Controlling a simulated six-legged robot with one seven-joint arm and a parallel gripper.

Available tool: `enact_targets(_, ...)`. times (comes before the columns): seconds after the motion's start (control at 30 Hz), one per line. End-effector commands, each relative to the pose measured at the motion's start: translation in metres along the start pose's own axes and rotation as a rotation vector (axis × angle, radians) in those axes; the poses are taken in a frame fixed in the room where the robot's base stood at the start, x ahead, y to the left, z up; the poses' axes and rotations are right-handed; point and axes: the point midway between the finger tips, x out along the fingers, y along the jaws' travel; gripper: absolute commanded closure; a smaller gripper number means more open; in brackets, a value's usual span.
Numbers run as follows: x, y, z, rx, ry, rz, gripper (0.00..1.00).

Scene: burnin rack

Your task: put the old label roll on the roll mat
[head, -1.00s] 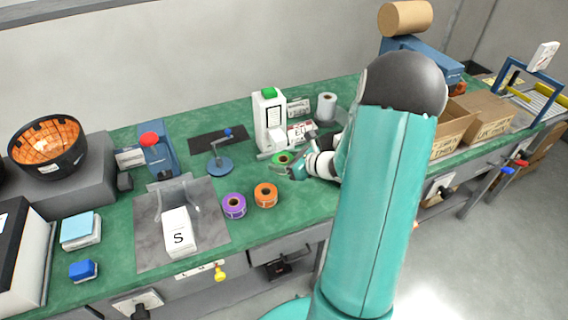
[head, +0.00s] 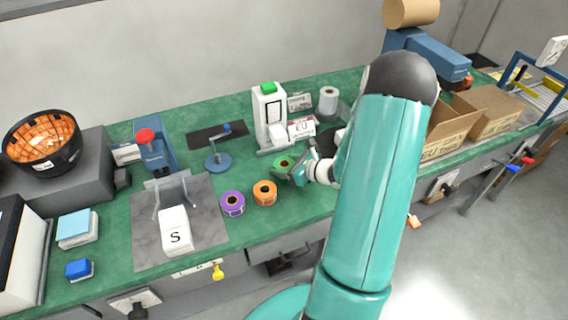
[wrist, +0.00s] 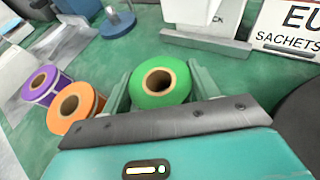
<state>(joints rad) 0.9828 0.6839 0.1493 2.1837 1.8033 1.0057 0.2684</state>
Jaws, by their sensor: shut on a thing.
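A green label roll (wrist: 160,84) with a brown core is between the two fingers of my gripper (wrist: 158,80), which is shut on it. In the head view the green roll (head: 283,162) shows partly behind my gripper (head: 291,174), in front of the white label printer (head: 268,115). I cannot tell whether it touches the green bench. A purple roll (head: 232,203) and an orange roll (head: 265,192) stand side by side to its left. A dark flat mat (head: 205,138) lies further back, left of the printer; I cannot tell if it is the roll mat.
A blue stand with a round base (head: 218,164) is in front of the dark mat. A grey plate (head: 150,235) bears a white box marked S (head: 175,232). The EU sachets box (head: 302,128) and a white roll (head: 328,102) are behind my gripper. Bare bench lies around the rolls.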

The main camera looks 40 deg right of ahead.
Motion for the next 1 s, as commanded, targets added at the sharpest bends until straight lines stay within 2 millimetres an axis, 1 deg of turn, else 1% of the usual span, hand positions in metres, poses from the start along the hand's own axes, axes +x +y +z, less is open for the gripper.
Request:
enact_targets(0.2,0.001,0.000,-0.003,0.001,0.000,0.001,0.64)
enact_targets(0.23,0.001,0.000,-0.003,0.001,0.000,0.000,0.34)
enact_targets(0.3,0.001,-0.001,-0.003,0.001,0.000,0.000,0.20)
enact_targets(0.33,0.001,-0.001,-0.003,0.000,0.000,0.000,0.18)
enact_targets(0.63,0.002,-0.002,-0.001,-0.001,0.000,0.001,0.18)
enact_targets(0.7,-0.001,-0.002,0.001,-0.001,0.000,0.000,0.18)
enact_targets(0.77,-0.008,-0.002,0.001,-0.001,0.001,0.000,0.18)
enact_targets(0.87,-0.025,-0.003,0.001,0.000,0.001,-0.002,0.18)
enact_targets(1.0,-0.056,-0.003,0.001,-0.002,0.001,-0.004,0.18)
